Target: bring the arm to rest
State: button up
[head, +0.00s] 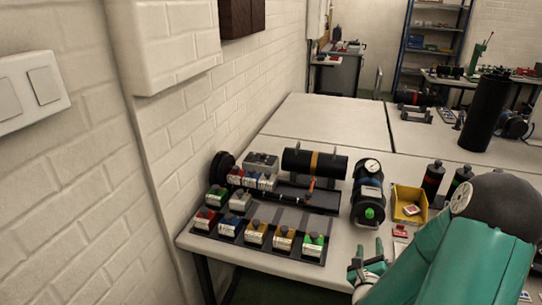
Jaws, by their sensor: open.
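My gripper (368,262) is at the front edge of the table, at the end of my green arm, which comes in from the lower right. Its fingers stand apart and nothing shows between them. It is below the black cylinder with a round gauge (368,191), apart from it in the picture. A long black cylinder with a yellow band (314,163) lies across a rack on the table. My arm hides part of the table's right side.
A tray of several coloured blocks (257,236) stands at the table's front left. A yellow bin (408,203) and black bottles (433,179) are near my arm. A tall black cylinder (484,112) stands further back. The white brick wall (90,200) closes the left. The back tabletop (325,122) is clear.

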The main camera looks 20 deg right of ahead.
jog(key=w+a+r+n+g+y, duration=0.2)
jog(key=w+a+r+n+y, duration=0.15)
jog(key=a+n, duration=0.45)
jog(key=w+a+r+n+g+y, duration=0.25)
jog(key=a+r+n, duration=0.3)
jog(key=n, duration=0.45)
jog(key=s+a+r+n+g+y, duration=0.2)
jog(key=s+a+r+n, duration=0.3)
jog(key=s+a+n, duration=0.2)
jog(key=s+a+r+n+g+y, duration=0.2)
jog(key=s+a+r+n, duration=0.3)
jog(key=s+a+n, duration=0.3)
jog(key=s+n+g, duration=0.1)
jog(key=s, duration=0.3)
jog(key=shift+r, duration=0.2)
jog(key=shift+s, duration=0.1)
